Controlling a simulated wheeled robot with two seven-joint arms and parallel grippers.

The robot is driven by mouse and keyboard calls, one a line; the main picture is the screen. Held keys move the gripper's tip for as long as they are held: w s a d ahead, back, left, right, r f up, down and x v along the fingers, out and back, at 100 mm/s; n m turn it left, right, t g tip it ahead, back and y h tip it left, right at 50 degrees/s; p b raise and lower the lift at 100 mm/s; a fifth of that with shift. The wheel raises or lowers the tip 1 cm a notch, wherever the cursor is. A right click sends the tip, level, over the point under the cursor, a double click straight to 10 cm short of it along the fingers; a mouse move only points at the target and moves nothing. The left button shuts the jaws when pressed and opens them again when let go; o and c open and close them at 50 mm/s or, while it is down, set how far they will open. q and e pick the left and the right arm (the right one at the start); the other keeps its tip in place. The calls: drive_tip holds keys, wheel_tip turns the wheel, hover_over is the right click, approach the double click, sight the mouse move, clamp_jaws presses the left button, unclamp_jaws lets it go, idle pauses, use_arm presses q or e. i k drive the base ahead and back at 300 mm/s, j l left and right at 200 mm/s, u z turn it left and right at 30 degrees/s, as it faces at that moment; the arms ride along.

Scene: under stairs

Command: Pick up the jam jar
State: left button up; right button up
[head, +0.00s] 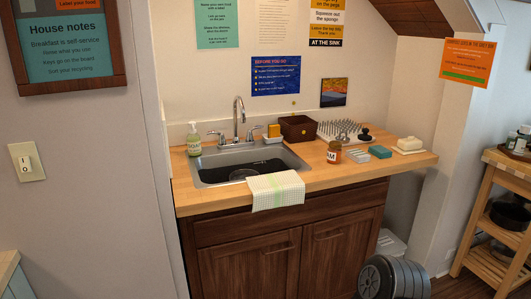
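The jam jar (334,155) stands upright on the wooden counter, just right of the sink. It is small and reddish brown, with a white label on which the letters "AM" can be read. A grey block (356,156) lies close to its right, with a gap of bare wood between them. The pegged drying rack (343,131) is behind it. Nothing stands in front of the jar. Neither of my grippers is in view.
The sink (246,164) has a tall faucet (239,118). A checked towel (276,191) hangs over the front edge. A green soap bottle (193,140), a brown box (298,128), a teal block (380,152) and a butter dish (410,145) stand around. A wooden cart (494,215) is at right.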

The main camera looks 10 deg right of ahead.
sight(334, 154)
drive_tip(key=i+j+z, duration=0.2)
drive_tip(key=z, duration=0.25)
drive_tip(key=i+j+z, duration=0.25)
drive_tip(key=z, duration=0.25)
drive_tip(key=i+j+z, duration=0.2)
drive_tip(key=j+z, duration=0.25)
drive_tip(key=i+j+z, duration=0.1)
drive_tip(key=j+z, duration=0.2)
drive_tip(key=z, duration=0.15)
drive_tip(key=j+z, duration=0.5)
drive_tip(key=i+l, duration=0.05)
